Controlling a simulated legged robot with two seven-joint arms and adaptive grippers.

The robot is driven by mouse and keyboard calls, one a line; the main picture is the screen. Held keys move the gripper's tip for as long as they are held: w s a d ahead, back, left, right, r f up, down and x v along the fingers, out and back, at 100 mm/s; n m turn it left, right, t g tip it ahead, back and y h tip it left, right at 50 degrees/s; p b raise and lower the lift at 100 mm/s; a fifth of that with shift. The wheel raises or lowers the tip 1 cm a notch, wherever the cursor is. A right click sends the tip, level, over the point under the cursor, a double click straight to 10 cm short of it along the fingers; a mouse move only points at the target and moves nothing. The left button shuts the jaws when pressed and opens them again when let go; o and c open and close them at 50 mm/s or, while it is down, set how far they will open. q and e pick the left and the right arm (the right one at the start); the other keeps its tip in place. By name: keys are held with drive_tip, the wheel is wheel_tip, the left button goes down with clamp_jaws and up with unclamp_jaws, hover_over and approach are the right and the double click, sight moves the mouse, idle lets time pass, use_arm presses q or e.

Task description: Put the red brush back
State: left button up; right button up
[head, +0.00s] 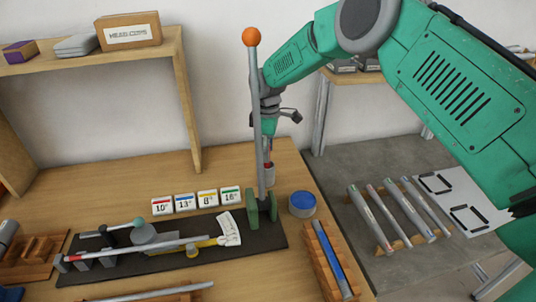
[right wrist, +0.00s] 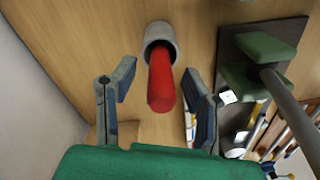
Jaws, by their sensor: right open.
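The red brush shows as a red cylinder (right wrist: 161,85) in the right wrist view. It stands with its lower end in a round grey cup (right wrist: 160,34) on the wooden table. Its bristles are not visible. My right gripper (right wrist: 162,88) is open, with one finger on either side of the red handle and gaps between; I see no contact. In the head view my right gripper (head: 269,152) points down behind the tall grey lever, which partly hides it and the cup. My left gripper is not in view.
The orange-topped lever (head: 255,110) rises from green brackets (head: 252,210) close to my right gripper. A blue-topped tin (head: 302,203) stands to the right. Numbered blocks (head: 185,203) and a dark jig plate (head: 105,272) lie left. Metal tubes (head: 390,213) rest beyond the table's right edge.

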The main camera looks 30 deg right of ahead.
drive_tip(key=r, duration=0.7)
drive_tip(key=r+b, duration=0.1)
drive_tip(key=r, duration=0.2)
drive_tip(key=shift+d+r, duration=0.3)
drive_tip(key=shift+d, duration=0.1)
drive_tip(key=shift+a+r, duration=0.1)
drive_tip(key=shift+a, duration=0.05)
drive_tip(key=shift+a, duration=0.1)
